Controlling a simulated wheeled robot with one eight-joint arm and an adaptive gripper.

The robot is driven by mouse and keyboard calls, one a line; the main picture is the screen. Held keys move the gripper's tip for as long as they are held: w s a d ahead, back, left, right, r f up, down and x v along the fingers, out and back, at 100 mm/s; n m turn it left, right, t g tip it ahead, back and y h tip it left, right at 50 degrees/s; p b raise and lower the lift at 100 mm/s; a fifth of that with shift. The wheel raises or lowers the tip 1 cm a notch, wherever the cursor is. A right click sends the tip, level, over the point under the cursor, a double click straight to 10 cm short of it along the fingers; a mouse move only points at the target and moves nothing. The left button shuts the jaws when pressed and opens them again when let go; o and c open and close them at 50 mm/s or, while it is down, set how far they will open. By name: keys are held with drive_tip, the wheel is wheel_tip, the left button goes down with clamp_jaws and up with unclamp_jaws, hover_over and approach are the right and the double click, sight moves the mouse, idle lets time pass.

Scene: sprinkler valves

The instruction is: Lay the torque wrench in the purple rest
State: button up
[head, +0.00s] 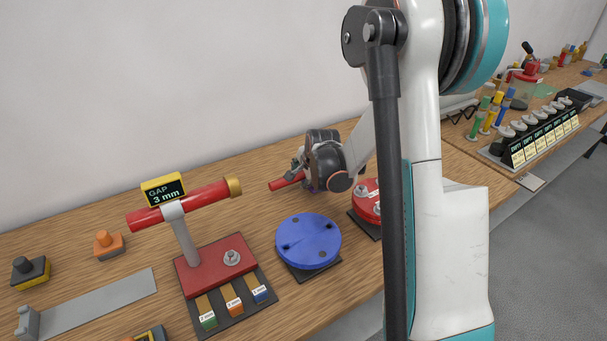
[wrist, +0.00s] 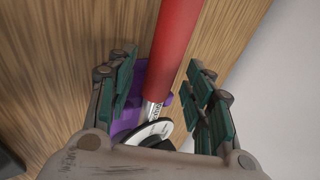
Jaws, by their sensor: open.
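The torque wrench has a red handle (wrist: 176,45), a pale shaft with a small label, and a dark-rimmed white dial (wrist: 150,132). The purple rest (wrist: 126,115) shows beneath the shaft in the wrist view; I cannot tell whether the wrench touches it. My gripper (wrist: 162,88) is open, with one green-padded finger on each side of the wrench and a gap to the handle. In the head view my gripper (head: 301,167) is low over the back of the bench, and the red handle (head: 286,181) sticks out to its left. The rest is hidden there.
A blue disc (head: 308,240) stands in front of my gripper, and a red disc (head: 367,201) is partly behind my arm. A red stand (head: 216,265) with a "GAP 3 mm" display (head: 164,189) is at left. The wall is close behind the bench.

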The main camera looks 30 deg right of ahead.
drive_tip(key=v, duration=1.2)
drive_tip(key=shift+f, duration=0.1)
